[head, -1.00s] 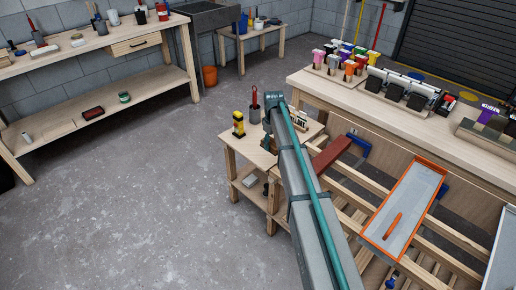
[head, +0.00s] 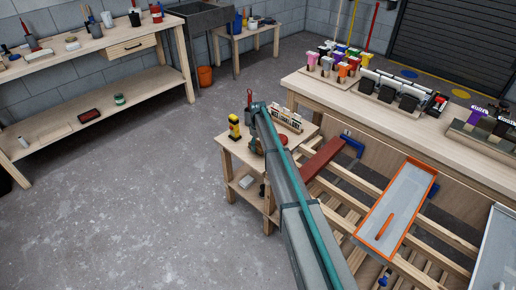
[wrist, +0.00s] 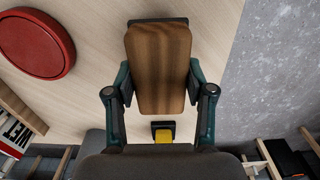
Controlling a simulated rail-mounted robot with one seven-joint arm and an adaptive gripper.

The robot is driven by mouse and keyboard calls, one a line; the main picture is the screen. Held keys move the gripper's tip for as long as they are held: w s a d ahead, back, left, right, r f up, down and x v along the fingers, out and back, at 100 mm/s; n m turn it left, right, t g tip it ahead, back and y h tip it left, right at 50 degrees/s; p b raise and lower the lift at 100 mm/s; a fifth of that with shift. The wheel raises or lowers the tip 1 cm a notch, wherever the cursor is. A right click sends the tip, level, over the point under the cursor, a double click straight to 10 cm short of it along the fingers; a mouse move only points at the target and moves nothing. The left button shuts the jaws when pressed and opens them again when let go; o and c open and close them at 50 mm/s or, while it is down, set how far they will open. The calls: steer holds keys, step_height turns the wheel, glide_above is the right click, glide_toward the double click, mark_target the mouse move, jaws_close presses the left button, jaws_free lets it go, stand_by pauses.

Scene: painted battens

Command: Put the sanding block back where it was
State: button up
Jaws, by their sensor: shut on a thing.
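The sanding block (wrist: 158,70), a brown wooden block with a dark edge along its far end, sits between the fingers of my gripper (wrist: 157,86) in the wrist view. The gripper is shut on its two long sides. A pale wooden table top (wrist: 95,65) lies below it; I cannot tell whether the block touches it.
A round red thing (wrist: 37,42) and a sign reading WET (wrist: 17,132) are left of the block. A yellow and black item (head: 234,127) stands at the table's left edge. Grey floor (wrist: 275,70) is right of the table top. A long bench (head: 345,95) stands behind.

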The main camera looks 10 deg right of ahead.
mark_target(258, 144)
steer(key=shift+s+f+p, duration=0.1)
steer(key=shift+f+p, duration=0.2)
steer(key=shift+f, duration=0.85)
steer(key=shift+f, duration=0.1)
steer(key=o, duration=1)
step_height(258, 144, up, 12)
steer(key=b, duration=0.3)
